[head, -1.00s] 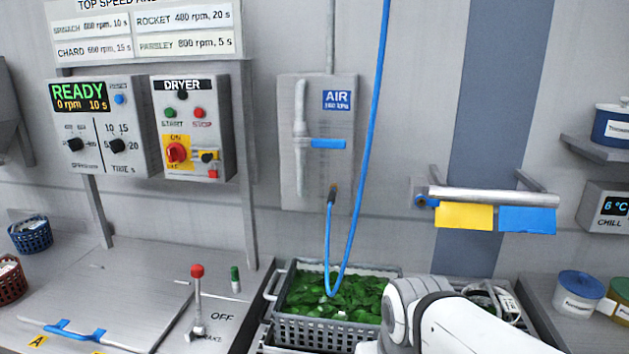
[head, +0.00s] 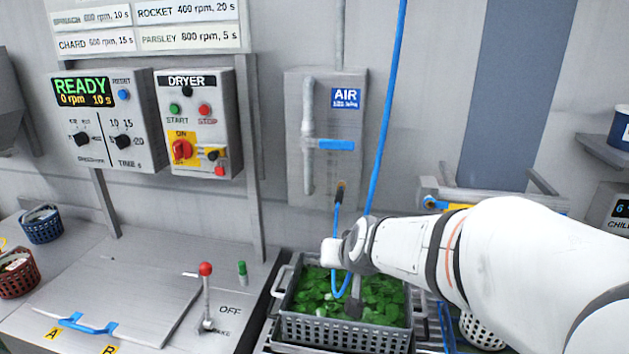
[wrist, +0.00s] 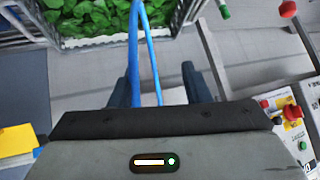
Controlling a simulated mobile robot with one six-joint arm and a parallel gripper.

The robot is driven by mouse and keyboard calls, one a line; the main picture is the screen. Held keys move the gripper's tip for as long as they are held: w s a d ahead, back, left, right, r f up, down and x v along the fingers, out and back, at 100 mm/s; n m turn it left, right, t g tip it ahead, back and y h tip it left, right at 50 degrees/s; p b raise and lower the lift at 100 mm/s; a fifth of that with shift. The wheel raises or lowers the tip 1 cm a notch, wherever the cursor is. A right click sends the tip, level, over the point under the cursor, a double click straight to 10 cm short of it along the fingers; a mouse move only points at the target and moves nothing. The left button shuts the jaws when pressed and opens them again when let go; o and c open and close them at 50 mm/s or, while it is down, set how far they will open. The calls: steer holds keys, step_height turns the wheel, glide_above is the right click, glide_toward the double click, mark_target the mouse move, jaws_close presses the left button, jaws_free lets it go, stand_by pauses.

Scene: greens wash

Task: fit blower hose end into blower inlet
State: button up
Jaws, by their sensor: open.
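The blue hose (head: 382,110) hangs from above, loops low over the greens and rises to the AIR panel (head: 311,100). Its dark end (head: 339,193) is at a small brass-coloured fitting low on that panel; I cannot tell whether it is seated there. My gripper (head: 343,278) is in front of the hose loop, above the crate. In the wrist view my gripper (wrist: 159,88) is open, and two strands of the hose (wrist: 152,60) show between its dark fingers. I cannot tell whether a finger touches the hose. The blower inlet is not clearly identifiable.
A grey crate (head: 345,331) of green leaves stands below the hose. A red-knobbed lever (head: 206,290) and the dryer control box (head: 195,120) are to the left. A rail (head: 470,193) is behind my arm. Baskets (head: 41,225) stand at the far left.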

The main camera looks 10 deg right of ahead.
mark_target(339, 196)
steer(key=w+d+r+m+t+h+p, duration=0.25)
steer(key=w+r+t+p, duration=0.35)
steer(key=w, duration=0.7)
steer(key=shift+m+g+h, duration=0.55)
steer(key=shift+g, duration=0.05)
steer(key=shift+w+r+b+x, duration=0.1)
steer(key=shift+r+x, duration=0.1)
steer(key=shift+x, duration=1.1)
steer(key=shift+w+r+b+x, duration=0.1)
steer(key=shift+r+b+x, duration=0.05)
steer(key=shift+x, duration=1.15)
steer(key=shift+r+b+x, duration=0.1)
steer(key=shift+r+x, duration=0.1)
steer(key=shift+x, duration=1.1)
steer(key=shift+c, duration=0.2)
jaws_close()
steer(key=shift+s, duration=0.1)
steer(key=shift+s+a, duration=0.25)
steer(key=shift+s, duration=0.15)
steer(key=shift+s+a+b, duration=0.2)
steer(key=shift+s, duration=0.7)
steer(key=shift+s+a+b, duration=0.15)
steer(key=shift+s+a, duration=0.05)
steer(key=shift+s, duration=0.65)
